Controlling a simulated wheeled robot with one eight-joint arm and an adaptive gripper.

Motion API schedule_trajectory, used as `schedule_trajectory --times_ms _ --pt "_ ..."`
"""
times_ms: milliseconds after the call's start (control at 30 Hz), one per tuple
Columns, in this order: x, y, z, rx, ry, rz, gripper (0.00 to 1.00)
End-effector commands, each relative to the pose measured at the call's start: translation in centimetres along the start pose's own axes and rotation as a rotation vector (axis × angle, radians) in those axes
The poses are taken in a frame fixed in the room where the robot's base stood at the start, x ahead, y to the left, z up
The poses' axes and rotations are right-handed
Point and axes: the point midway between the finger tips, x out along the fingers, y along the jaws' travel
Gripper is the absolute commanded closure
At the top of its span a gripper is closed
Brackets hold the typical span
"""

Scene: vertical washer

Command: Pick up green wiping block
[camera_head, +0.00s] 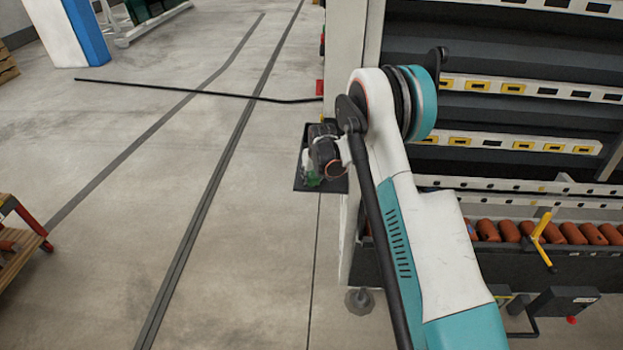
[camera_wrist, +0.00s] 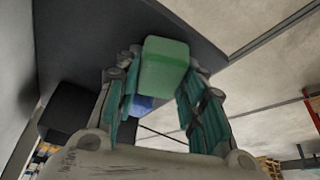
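The green wiping block (camera_wrist: 165,68) shows in the wrist view between the fingertips of my gripper (camera_wrist: 163,72), with a finger along each side of it. The fingers stand apart by about the block's width. I cannot tell whether they press on it. In the head view, a small part of the green block (camera_head: 312,179) shows at the lower left of a dark tray (camera_head: 340,186), beside my gripper (camera_head: 314,168). My wrist hides much of the tray there. I cannot tell whether the block rests on the tray or is clear of it.
A blue thing (camera_wrist: 142,104) shows between the fingers in the wrist view, and a black box (camera_wrist: 70,108) is at left. The tall machine (camera_head: 480,105) stands right of the tray, with orange cylinders (camera_head: 570,233) in its lower trough. The floor at left is mostly open.

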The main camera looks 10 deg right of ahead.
Motion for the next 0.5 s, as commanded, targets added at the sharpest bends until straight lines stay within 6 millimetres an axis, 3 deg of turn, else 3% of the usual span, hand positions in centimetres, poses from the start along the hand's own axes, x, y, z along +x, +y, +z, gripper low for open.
schedule_trajectory --times_ms 67,500 --pt "0.0 0.0 0.0 0.0 0.0 0.0 0.89" --pt "-1.1 -0.4 -0.7 -0.001 0.0 0.0 0.89"
